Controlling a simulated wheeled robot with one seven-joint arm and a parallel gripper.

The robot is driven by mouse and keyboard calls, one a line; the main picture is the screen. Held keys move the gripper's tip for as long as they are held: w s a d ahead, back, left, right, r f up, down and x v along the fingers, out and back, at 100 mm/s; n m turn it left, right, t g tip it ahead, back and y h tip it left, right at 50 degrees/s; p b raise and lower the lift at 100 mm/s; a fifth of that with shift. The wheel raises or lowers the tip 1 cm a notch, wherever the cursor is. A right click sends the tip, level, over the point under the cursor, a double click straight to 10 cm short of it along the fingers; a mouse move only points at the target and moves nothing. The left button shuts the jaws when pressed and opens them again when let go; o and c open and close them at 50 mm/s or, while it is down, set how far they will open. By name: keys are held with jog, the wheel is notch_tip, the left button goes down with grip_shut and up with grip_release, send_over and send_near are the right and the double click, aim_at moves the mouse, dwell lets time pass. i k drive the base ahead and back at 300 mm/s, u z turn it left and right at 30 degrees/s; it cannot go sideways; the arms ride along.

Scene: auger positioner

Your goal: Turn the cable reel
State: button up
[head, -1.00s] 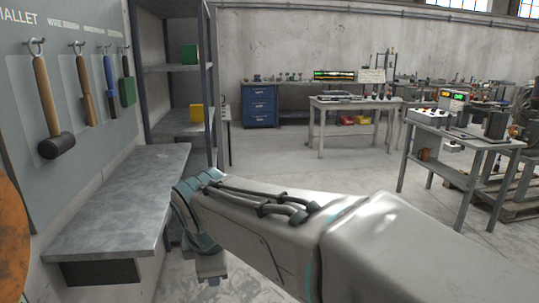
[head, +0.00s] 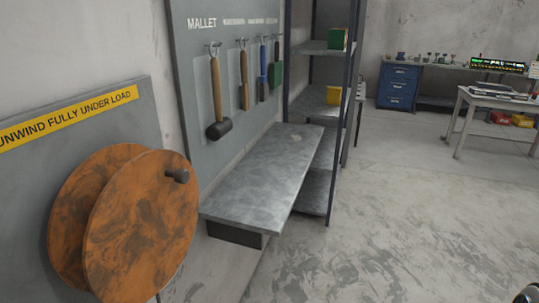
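The cable reel (head: 135,235) is at the lower left of the head view. It has two rusty orange discs set apart and is mounted at a grey wall panel (head: 30,180). A short dark crank knob (head: 177,175) sticks out near the top right of the front disc's face. A yellow label above the reel reads "UNWIND FULLY UNDER LOAD". My gripper is not in view. Only a small dark piece, which may be part of my arm, shows at the bottom right corner.
A grey metal bench (head: 265,175) juts out right of the reel. Above it, a mallet (head: 217,100) and other tools hang on a board. A shelf rack (head: 325,90) stands behind. The floor (head: 390,220) to the right is clear.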

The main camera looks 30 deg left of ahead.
aim_at(120, 227)
jog(key=z, duration=0.05)
jog(key=k, duration=1.1)
jog(key=u, duration=0.95)
jog(key=i, duration=0.85)
jog(key=z, duration=0.4)
